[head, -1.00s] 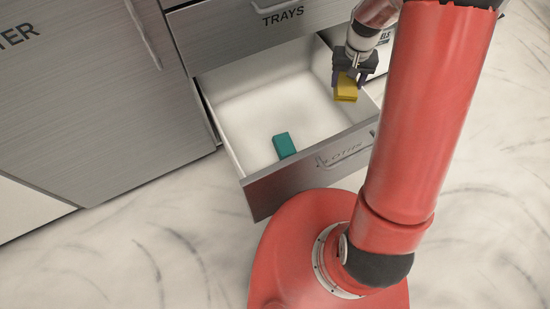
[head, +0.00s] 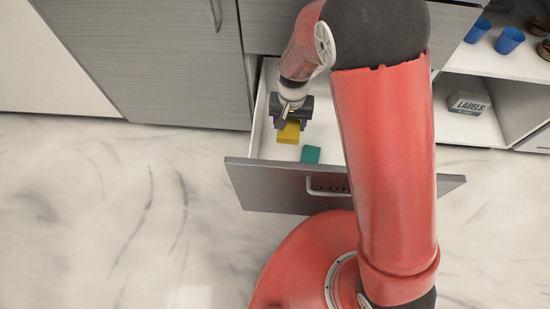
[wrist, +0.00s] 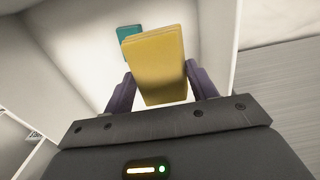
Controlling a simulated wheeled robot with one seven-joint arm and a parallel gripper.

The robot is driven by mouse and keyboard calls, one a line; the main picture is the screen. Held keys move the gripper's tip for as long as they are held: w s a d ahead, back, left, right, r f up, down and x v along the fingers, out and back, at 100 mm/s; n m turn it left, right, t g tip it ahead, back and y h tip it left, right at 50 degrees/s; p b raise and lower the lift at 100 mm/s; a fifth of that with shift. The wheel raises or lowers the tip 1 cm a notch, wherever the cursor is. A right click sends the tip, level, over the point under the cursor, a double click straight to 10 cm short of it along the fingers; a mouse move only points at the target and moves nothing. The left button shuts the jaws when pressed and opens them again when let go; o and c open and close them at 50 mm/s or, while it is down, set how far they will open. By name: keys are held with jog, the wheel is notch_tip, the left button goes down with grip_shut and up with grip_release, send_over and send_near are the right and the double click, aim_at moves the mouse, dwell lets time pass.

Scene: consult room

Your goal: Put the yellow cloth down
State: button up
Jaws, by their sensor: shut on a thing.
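The yellow cloth (head: 289,133) is a folded block held between the fingers of my gripper (head: 291,122). It also shows in the wrist view (wrist: 155,65), with a dark finger on each side of it. My gripper is shut on it, inside the outline of an open drawer (head: 262,107). The cloth appears above the drawer floor; I cannot tell exactly how high. A teal folded cloth (head: 310,154) lies on the drawer floor close to the drawer front, and shows beyond the yellow cloth in the wrist view (wrist: 128,33).
The drawer front (head: 280,187) has a handle and is partly hidden by my arm. Grey cabinet doors (head: 150,60) stand to the left. At right, open shelves hold blue cups (head: 509,40) and a box marked LABELS (head: 468,103). The marbled floor at left is clear.

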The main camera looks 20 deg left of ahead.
jog(key=shift+s+a+f, duration=0.25)
jog(key=shift+s+a, duration=0.2)
jog(key=shift+a, duration=0.1)
jog(key=shift+s+a+f, duration=0.2)
jog(key=shift+s+a, duration=0.2)
jog(key=shift+a, duration=0.15)
notch_tip(320, 180, down, 15)
jog(key=shift+f+b, duration=0.1)
jog(key=shift+b, duration=0.75)
jog(key=shift+f, duration=2.2)
jog(key=shift+f+b, duration=0.1)
jog(key=shift+b, duration=0.2)
jog(key=o, duration=0.6)
jog(key=shift+f, duration=0.1)
jog(key=shift+c, duration=0.2)
jog(key=o, duration=0.5)
jog(key=shift+c, duration=0.2)
